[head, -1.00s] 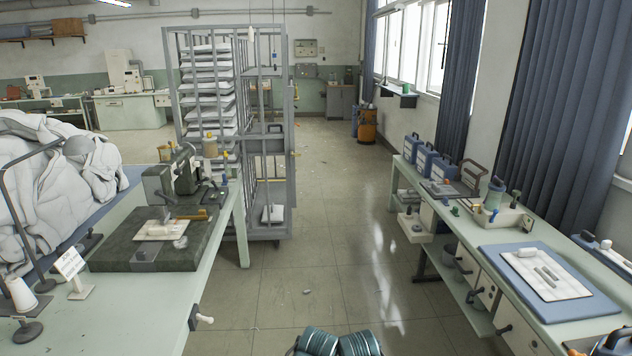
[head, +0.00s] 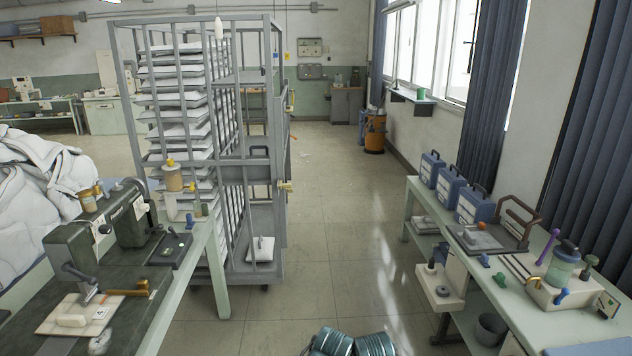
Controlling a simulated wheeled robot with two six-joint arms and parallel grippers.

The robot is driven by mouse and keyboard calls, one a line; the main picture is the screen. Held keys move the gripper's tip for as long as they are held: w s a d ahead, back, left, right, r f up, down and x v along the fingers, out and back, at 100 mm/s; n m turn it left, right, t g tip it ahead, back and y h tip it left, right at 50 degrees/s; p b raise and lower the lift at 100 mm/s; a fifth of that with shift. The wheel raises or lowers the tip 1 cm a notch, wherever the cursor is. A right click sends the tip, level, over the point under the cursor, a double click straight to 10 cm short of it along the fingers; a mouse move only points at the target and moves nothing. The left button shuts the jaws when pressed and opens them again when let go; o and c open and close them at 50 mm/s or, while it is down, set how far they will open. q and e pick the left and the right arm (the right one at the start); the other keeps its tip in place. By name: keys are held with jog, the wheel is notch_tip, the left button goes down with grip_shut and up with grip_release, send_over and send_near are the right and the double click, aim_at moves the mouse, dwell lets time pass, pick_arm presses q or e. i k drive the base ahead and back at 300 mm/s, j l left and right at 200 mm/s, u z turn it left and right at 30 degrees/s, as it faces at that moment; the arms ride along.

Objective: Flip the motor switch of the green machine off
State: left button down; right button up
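The dark green machine (head: 120,225), which looks like a sewing machine, stands on the pale green table at the left. A white plate with a pale block (head: 75,316) lies at its near end, beside a brass-coloured part (head: 130,290). A small dark box (head: 170,249) with little light and green spots sits at its right side; I cannot tell whether it is the motor switch or what position it is in. Neither of my grippers shows; only teal rounded parts, likely mine, appear at the bottom edge.
The left table (head: 192,268) borders a clear floor aisle (head: 310,250). A grey wire cage (head: 262,170) with stacked white bundles stands behind it. A right workbench (head: 515,312) holds blue cases (head: 450,187), a tray and tools.

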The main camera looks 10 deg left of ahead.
aim_at(171, 228)
jog(key=i+u, duration=0.15)
jog(key=i, duration=0.4)
jog(key=i+l+u, duration=0.1)
jog(key=i, duration=0.45)
jog(key=i+l+u, duration=0.15)
jog(key=i, duration=0.4)
jog(key=i+l+u, duration=0.3)
jog(key=i+u, duration=0.15)
jog(key=i+l+u, duration=0.9)
jog(key=l, duration=0.25)
